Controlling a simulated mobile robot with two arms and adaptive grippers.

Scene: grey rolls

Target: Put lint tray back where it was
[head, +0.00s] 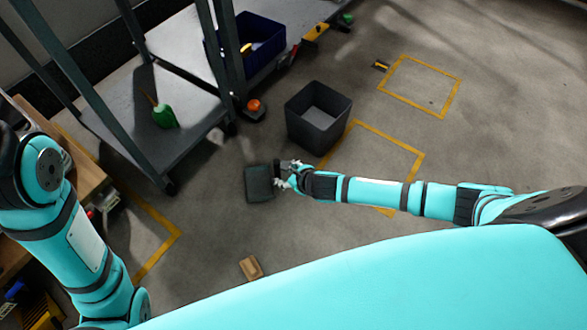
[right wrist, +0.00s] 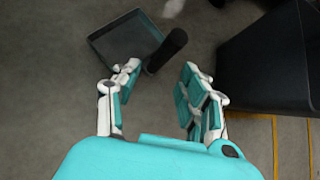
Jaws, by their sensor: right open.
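The lint tray (head: 259,184) is a dark, shallow, square tray on the floor in the middle of the head view. In the right wrist view the tray (right wrist: 125,45) lies beyond the fingertips, with a dark rounded handle (right wrist: 168,50) at its right side. My right gripper (head: 284,176) is at the tray's right side. Its fingers (right wrist: 160,82) are spread, with the handle's near end in front of the gap and nothing clamped. My left arm shows at the left of the head view, but its gripper is out of view.
A dark grey open bin (head: 318,115) stands just beyond my right gripper. A grey shelf cart (head: 150,105) with a blue crate (head: 262,35) is at the upper left. An orange ball (head: 254,105) and a tan block (head: 250,268) are nearby. Yellow floor outlines lie at the right.

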